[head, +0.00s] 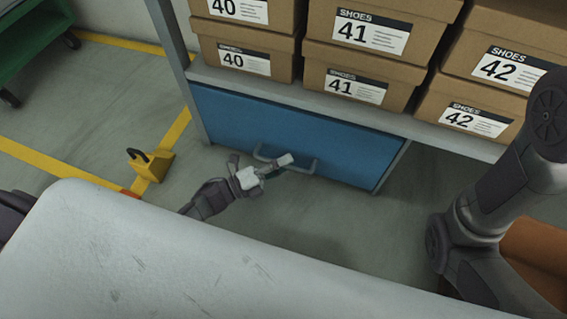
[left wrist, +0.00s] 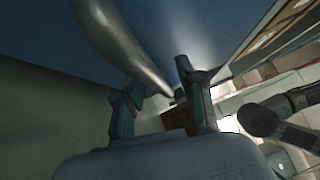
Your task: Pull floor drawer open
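The blue floor drawer (head: 285,130) sits under the shoe shelf, its front looking flush with the frame. Its grey bar handle (head: 312,167) is on the front face. My left gripper (head: 275,168) is at the handle, in front of the drawer. In the left wrist view its two fingers (left wrist: 160,108) stand apart, and the curved metal handle (left wrist: 115,40) runs down from the upper left between them. I cannot tell whether either finger touches it. The blue drawer front (left wrist: 215,30) fills the upper part there. My right gripper is out of view.
Shoe boxes (head: 355,85) stand on the grey shelf (head: 330,110) above the drawer. A yellow block (head: 155,164) with a dark loop stands on the floor left of it. A green cart (head: 28,42) is at the upper left. The floor before the drawer is clear.

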